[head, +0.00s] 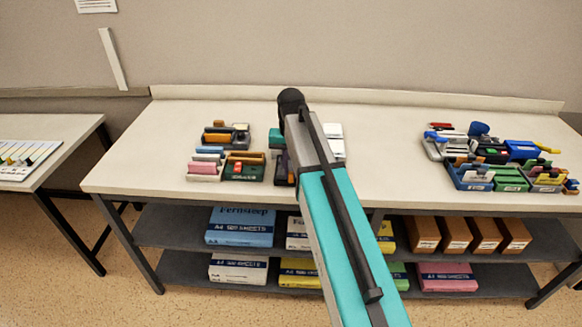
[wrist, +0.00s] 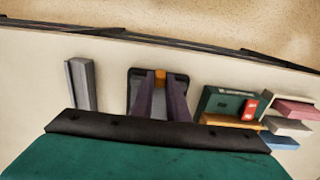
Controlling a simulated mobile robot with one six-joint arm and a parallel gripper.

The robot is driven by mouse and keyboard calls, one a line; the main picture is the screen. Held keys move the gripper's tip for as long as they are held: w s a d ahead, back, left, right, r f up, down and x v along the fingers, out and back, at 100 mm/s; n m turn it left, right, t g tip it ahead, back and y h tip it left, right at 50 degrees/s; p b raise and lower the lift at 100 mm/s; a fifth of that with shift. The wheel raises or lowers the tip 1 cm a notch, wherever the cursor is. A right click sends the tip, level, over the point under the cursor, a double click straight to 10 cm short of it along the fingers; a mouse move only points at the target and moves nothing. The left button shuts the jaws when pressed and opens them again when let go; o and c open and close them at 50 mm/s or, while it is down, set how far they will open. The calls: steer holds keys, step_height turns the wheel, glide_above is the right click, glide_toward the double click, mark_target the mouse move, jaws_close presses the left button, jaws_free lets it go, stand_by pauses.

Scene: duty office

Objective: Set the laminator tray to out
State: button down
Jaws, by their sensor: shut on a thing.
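A dark, round-cornered unit (wrist: 134,88), which I take for the laminator, lies on the tabletop in the wrist view. A small orange tab (wrist: 159,75) shows at its middle. My gripper (wrist: 160,84), with purple fingers under a teal and black body, is shut on the tab from both sides.
A dark green box with a red piece (wrist: 249,107) and several coloured blocks stand close on one side. A grey block (wrist: 82,85) stands on the other. A larger coloured cluster (head: 490,160) stands at the right. The tabletop (head: 385,160) between is clear.

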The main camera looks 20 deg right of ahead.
steer(key=shift+s+a+f, duration=0.1)
steer(key=shift+s, duration=0.1)
steer(key=c, duration=1.7)
jaws_free()
steer(key=shift+r, duration=0.2)
steer(key=shift+r+p, duration=4.6)
steer(key=shift+r, duration=2.2)
